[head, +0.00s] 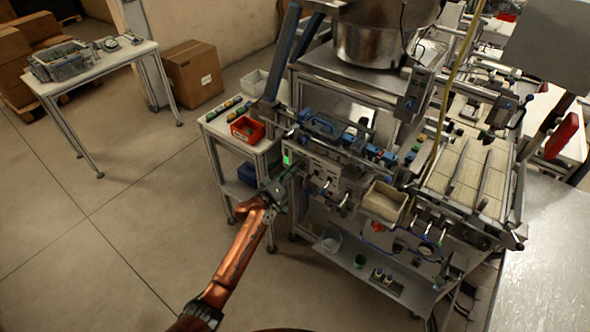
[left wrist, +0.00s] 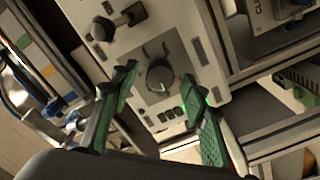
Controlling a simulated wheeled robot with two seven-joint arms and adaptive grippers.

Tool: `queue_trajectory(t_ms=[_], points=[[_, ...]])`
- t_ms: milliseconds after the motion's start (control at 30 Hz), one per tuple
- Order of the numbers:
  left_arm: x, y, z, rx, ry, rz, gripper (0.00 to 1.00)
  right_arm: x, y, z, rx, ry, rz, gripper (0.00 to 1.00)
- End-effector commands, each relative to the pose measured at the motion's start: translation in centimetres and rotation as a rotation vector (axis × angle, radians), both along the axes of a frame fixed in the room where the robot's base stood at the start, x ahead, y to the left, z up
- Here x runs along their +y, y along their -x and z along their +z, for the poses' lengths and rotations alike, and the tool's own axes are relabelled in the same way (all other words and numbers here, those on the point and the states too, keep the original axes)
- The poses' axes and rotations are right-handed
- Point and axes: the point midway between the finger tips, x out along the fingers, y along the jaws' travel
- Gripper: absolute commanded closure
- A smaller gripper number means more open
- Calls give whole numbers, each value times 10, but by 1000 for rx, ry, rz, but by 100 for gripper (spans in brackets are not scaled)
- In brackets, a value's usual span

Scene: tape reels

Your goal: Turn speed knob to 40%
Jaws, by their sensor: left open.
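The speed knob appears to be the round grey dial (left wrist: 160,76) on the pale control panel (left wrist: 147,45), in the middle of the left wrist view. It has a pointer bar across its face; its scale is too small to read. My left gripper (head: 274,191) is at the panel's front left in the head view. In the left wrist view its two green-padded fingers stand open, one on each side of the dial, with no clear contact. In the head view the gripper hides the dial. My right gripper is not in view.
Another dark knob (left wrist: 103,28) sticks out of the panel at upper left in the left wrist view. A small table with a red bin (head: 247,129) stands left of the machine. A steel bowl (head: 374,45) sits above.

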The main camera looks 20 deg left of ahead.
Motion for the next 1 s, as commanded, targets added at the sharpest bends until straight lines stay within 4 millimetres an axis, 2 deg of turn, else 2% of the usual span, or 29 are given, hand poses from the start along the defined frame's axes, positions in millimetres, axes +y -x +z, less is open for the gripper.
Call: queue_trajectory(t_ms=[67,667,1000], points=[[0,0,0,0,0,0,58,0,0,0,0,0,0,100],[0,0,0,0,0,0,100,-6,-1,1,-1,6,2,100],[1,0,-1,-17,-49,1,100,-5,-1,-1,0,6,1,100]])
